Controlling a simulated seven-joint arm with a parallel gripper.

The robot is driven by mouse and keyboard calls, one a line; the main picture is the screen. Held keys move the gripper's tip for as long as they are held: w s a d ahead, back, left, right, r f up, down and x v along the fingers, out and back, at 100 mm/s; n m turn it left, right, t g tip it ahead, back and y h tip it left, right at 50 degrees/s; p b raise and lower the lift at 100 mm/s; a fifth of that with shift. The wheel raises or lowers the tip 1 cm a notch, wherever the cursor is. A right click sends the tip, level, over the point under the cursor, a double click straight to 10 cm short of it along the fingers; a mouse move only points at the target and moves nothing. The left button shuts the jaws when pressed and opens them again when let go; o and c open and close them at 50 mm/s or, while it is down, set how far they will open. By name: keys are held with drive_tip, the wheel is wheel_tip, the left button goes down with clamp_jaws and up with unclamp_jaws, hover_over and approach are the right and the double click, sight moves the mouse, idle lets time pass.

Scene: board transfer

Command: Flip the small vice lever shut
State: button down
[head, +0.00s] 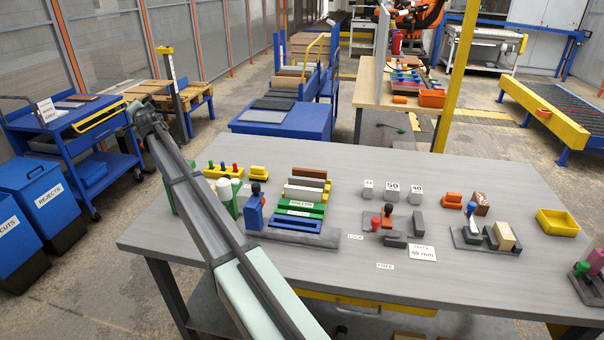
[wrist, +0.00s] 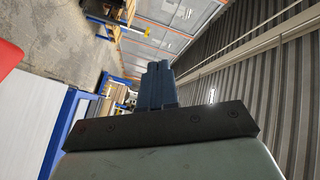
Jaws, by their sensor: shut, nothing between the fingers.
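A small vice (head: 394,240) with dark grey jaws sits mid-bench in the head view. Beside its jaws stand a black-knobbed upright piece (head: 388,212) and a red piece (head: 376,223); which is the lever's grip is too small to tell. Labels LOCK (head: 355,237) and FREE (head: 385,266) lie on the bench near it. In the wrist view my gripper (wrist: 160,68) has its dark fingers together, with nothing between them. It points away from the vice toward the fence and floor. In the head view my arm reaches up-left, well apart from the vice; the fingertips are not clear there.
A blue clamp (head: 253,212) and stacked coloured boards (head: 300,208) stand left of the vice. White weight blocks (head: 391,190) stand behind it. Another fixture (head: 470,238) and a yellow tray (head: 558,222) are to the right. The bench front near FREE is clear.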

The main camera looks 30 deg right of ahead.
drive_tip(key=s+d+f+g+h, duration=0.1)
drive_tip(key=s+d+f+h, duration=0.15)
drive_tip(key=d, duration=0.95)
drive_tip(key=s+d+f+m+g+h, duration=0.1)
drive_tip(key=s+d, duration=0.2)
drive_tip(key=d, duration=1)
drive_tip(key=s+d+f+g+h, duration=0.1)
drive_tip(key=s+d+f+g, duration=0.1)
drive_tip(key=d, duration=1)
drive_tip(key=s+d+f+g+h, duration=0.1)
drive_tip(key=s+d+f+g, duration=0.15)
drive_tip(key=s+d, duration=1.05)
drive_tip(key=s+d+f+g, duration=0.1)
drive_tip(key=s+d+f, duration=0.2)
drive_tip(key=s+d, duration=1)
drive_tip(key=s+d+f+g+y, duration=0.1)
drive_tip(key=s+d+f, duration=0.1)
drive_tip(key=s+d, duration=0.95)
drive_tip(key=s+d+f+g, duration=0.2)
drive_tip(key=s+d, duration=0.8)
drive_tip(key=s, duration=0.3)
drive_tip(key=s+d+f+n+y, duration=0.1)
drive_tip(key=s+d+y, duration=0.1)
drive_tip(key=s, duration=3.3)
drive_tip(key=shift+s+d+n, duration=0.4)
drive_tip(key=shift+d, duration=0.05)
